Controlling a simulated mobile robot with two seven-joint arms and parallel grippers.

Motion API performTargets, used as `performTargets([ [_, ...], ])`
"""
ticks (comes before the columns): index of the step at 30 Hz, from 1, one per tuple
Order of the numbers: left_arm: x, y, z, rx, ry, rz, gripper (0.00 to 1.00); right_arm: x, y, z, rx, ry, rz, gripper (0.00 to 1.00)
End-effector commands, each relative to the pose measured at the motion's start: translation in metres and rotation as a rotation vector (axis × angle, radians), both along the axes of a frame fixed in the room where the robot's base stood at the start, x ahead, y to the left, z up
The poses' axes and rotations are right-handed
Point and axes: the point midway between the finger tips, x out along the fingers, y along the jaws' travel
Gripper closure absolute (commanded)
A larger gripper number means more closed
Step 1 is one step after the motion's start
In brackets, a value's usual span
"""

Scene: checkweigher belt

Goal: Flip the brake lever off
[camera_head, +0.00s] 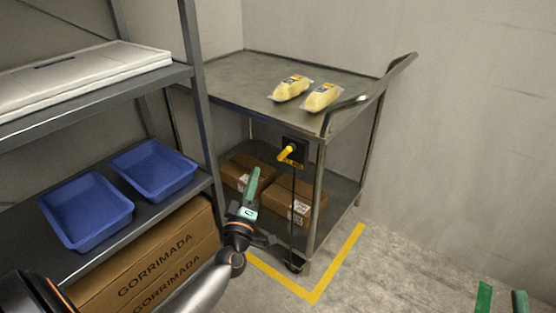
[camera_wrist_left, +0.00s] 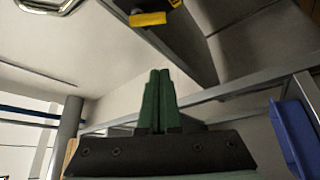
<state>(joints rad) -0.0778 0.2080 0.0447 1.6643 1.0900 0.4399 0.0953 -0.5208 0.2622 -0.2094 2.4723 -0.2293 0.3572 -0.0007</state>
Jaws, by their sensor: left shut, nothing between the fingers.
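The brake lever (camera_head: 287,153) is a yellow handle on a black plate, fixed to the near side of a grey metal cart (camera_head: 240,80). Its yellow part also shows at the top of the left wrist view (camera_wrist_left: 148,19). My left gripper (camera_head: 255,174) is below and left of the lever in the head view, apart from it. Its green fingers are together and empty, pointing up in the left wrist view (camera_wrist_left: 159,72). My right gripper (camera_head: 502,294) shows only its green fingertips at the bottom right, spread apart with nothing between them, far from the lever.
Two yellow packs (camera_head: 306,92) lie on the cart's top. Cardboard boxes (camera_head: 290,202) sit on its lower shelf. A shelf rack (camera_head: 205,110) with blue trays (camera_head: 85,212) stands at left. Yellow floor tape (camera_head: 338,262) marks the cart's corner; floor to the right is clear.

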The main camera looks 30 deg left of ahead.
Motion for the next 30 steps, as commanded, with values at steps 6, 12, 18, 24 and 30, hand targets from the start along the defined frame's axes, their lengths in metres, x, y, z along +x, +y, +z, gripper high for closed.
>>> performTargets([
  [6,0.004,0.001,0.001,0.002,0.001,-0.001,1.00,-0.001,0.000,0.001,0.000,-0.008,0.002,0.50],
  [12,0.029,0.011,0.009,0.003,-0.002,0.000,1.00,-0.012,0.002,0.012,-0.002,-0.079,0.016,0.50],
  [18,0.064,0.025,0.020,0.002,-0.003,0.000,1.00,-0.023,0.004,0.018,-0.001,-0.142,0.035,0.50],
  [24,0.092,0.031,0.024,0.001,0.003,-0.003,1.00,-0.022,0.004,0.008,0.007,-0.132,0.043,0.50],
  [30,0.094,0.008,0.009,0.001,0.003,-0.003,1.00,-0.022,0.005,-0.001,0.016,-0.122,0.053,0.50],
])
